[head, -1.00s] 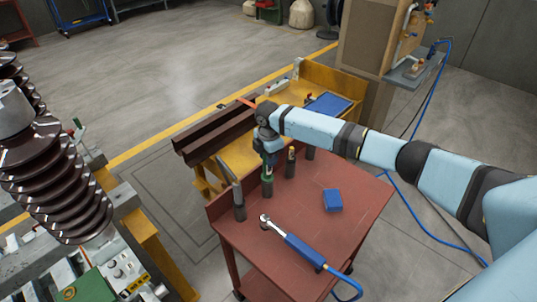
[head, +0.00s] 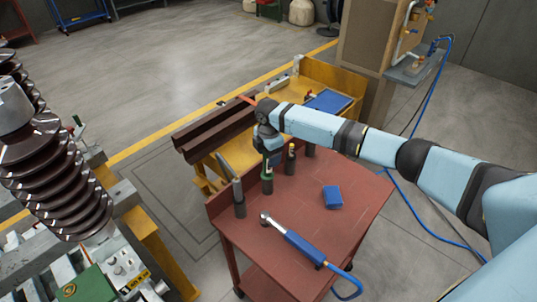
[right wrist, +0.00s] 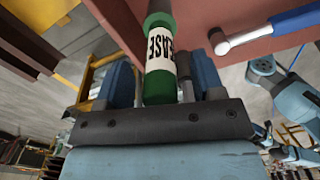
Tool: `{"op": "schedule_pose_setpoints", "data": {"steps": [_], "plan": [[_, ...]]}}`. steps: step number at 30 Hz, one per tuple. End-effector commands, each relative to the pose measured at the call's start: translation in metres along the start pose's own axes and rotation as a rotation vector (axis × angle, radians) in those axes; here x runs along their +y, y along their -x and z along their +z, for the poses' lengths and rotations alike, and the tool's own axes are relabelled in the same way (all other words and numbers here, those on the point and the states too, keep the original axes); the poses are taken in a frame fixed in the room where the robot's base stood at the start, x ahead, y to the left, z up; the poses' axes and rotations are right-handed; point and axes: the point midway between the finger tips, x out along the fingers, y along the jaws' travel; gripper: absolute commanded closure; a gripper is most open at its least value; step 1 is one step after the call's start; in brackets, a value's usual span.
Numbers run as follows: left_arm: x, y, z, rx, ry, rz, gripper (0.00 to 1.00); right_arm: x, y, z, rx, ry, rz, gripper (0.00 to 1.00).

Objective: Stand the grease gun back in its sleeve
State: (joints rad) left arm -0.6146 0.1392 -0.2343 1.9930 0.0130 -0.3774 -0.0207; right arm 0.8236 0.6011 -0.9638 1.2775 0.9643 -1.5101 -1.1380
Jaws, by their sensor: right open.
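The grease gun (head: 267,174), green at its top, stands upright in a dark sleeve (head: 267,187) near the back left edge of the red cart. In the right wrist view the gun (right wrist: 160,60) shows a white label with part of the word GREASE. My right gripper (head: 270,158) points down over the gun. Its two blue fingers (right wrist: 161,82) are open, one on each side of the gun, with gaps visible beside it. My left gripper is not in view.
The cart top (head: 300,208) also bears a sleeve with a grey tool (head: 238,193), a yellow-banded tool (head: 290,158), a blue box (head: 332,197) and a blue-handled wrench (head: 305,248). A brown beam (head: 212,135) lies behind. The cart's right side is clear.

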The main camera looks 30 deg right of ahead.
Motion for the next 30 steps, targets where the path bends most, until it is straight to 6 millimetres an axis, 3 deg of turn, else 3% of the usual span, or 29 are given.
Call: {"op": "schedule_pose_setpoints", "data": {"steps": [5, 12, 18, 24, 30], "plan": [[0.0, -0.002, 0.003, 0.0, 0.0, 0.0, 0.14, 0.001, 0.026, 0.0, 0.001, 0.0, 0.005, 0.38], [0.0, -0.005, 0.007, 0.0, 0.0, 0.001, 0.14, 0.001, 0.082, 0.0, 0.0, 0.0, 0.007, 0.38], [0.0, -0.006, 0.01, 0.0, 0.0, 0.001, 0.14, 0.001, 0.118, 0.0, 0.0, 0.0, 0.005, 0.38], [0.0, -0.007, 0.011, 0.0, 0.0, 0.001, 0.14, 0.0, 0.135, 0.0, 0.0, 0.0, 0.003, 0.38], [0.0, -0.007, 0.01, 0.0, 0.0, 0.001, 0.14, 0.0, 0.137, 0.0, 0.0, 0.0, 0.003, 0.38]]}}
